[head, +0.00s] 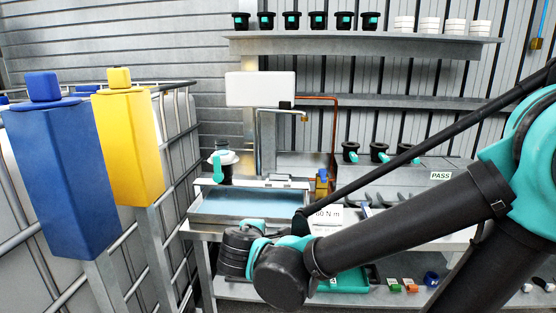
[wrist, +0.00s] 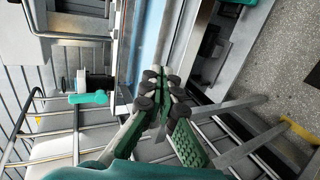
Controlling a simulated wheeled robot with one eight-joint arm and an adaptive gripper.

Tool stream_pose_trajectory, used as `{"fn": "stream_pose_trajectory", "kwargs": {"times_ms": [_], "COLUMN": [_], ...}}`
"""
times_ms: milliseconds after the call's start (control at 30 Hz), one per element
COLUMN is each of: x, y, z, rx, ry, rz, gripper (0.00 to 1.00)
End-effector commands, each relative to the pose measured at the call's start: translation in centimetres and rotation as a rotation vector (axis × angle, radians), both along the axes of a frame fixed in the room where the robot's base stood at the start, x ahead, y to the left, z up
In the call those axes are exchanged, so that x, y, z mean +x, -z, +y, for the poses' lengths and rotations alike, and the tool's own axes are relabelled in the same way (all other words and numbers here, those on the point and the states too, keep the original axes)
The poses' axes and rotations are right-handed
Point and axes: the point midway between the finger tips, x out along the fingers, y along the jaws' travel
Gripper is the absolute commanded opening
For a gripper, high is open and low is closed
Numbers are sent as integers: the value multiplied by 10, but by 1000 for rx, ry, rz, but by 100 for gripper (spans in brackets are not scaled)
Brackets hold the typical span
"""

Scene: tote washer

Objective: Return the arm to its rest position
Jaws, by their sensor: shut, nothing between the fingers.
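My gripper (wrist: 162,90) shows in the wrist view with its two green-padded fingers brought together at the tips and nothing between them. The fingertips are in front of the edge of the bench and its blue basin (wrist: 153,35); I cannot tell how far apart they are. In the head view my dark arm with teal joints reaches from the right across the front of the bench. It covers part of the bench, and the gripper fingers cannot be made out there.
The blue-water basin (head: 195,211) sits on the metal bench. A teal-handled valve (head: 221,160) stands at its back left. A shelf (head: 370,45) holds black and white caps.

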Motion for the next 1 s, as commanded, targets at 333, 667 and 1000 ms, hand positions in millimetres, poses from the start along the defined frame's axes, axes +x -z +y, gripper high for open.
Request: {"fn": "stream_pose_trajectory", "kwargs": {"times_ms": [333,667,1000], "x": [5,-28,-65], "y": [78,134,167], "z": [-123,-198,-234], "rx": [263,592,973], "ry": [375,717,1016], "rz": [257,424,504], "gripper": [0,0,0]}}
